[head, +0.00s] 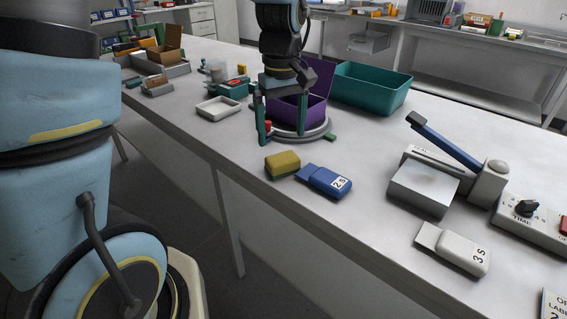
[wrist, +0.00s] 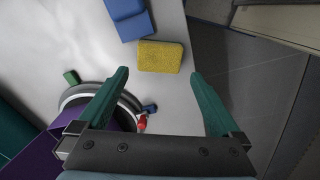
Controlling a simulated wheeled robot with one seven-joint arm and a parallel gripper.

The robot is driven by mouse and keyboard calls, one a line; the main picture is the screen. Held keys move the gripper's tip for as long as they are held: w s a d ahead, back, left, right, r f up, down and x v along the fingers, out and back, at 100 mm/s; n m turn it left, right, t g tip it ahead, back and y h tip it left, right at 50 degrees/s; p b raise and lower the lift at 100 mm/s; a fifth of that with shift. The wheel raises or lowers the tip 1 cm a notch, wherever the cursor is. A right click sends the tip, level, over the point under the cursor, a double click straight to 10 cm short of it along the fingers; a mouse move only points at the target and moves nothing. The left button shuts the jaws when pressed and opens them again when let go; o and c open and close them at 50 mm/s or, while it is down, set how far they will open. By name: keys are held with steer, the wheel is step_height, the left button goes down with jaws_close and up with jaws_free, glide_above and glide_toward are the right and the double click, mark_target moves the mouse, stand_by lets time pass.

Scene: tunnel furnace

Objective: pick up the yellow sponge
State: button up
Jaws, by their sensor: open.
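The yellow sponge (head: 283,164) lies on the white bench near its front edge, touching or very close to the blue block marked 25 (head: 325,181). In the wrist view the sponge (wrist: 160,56) is ahead of the fingertips, roughly centred between them, with nothing covering it. My gripper (head: 283,136) is open and empty, with its green fingers pointing down above the bench. In the head view it is beyond the sponge, in front of the purple bin. In the wrist view my gripper (wrist: 157,72) has its two fingers wide apart.
A purple bin (head: 287,110) on a round grey base and a teal bin (head: 370,88) stand behind my gripper. A white tray (head: 218,108) is to the left. A lever device (head: 425,185) and a grey block marked 35 (head: 455,248) are to the right. The bench edge is close to the sponge.

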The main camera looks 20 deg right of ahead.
mark_target(283, 158)
steer(key=shift+s+f+p, duration=0.1)
steer(key=shift+f+p, duration=0.65)
steer(key=shift+f, duration=3.2)
steer(key=c, duration=1.1)
step_height(283, 158, up, 10)
steer(key=shift+r+b, duration=0.1)
steer(key=shift+b, duration=0.6)
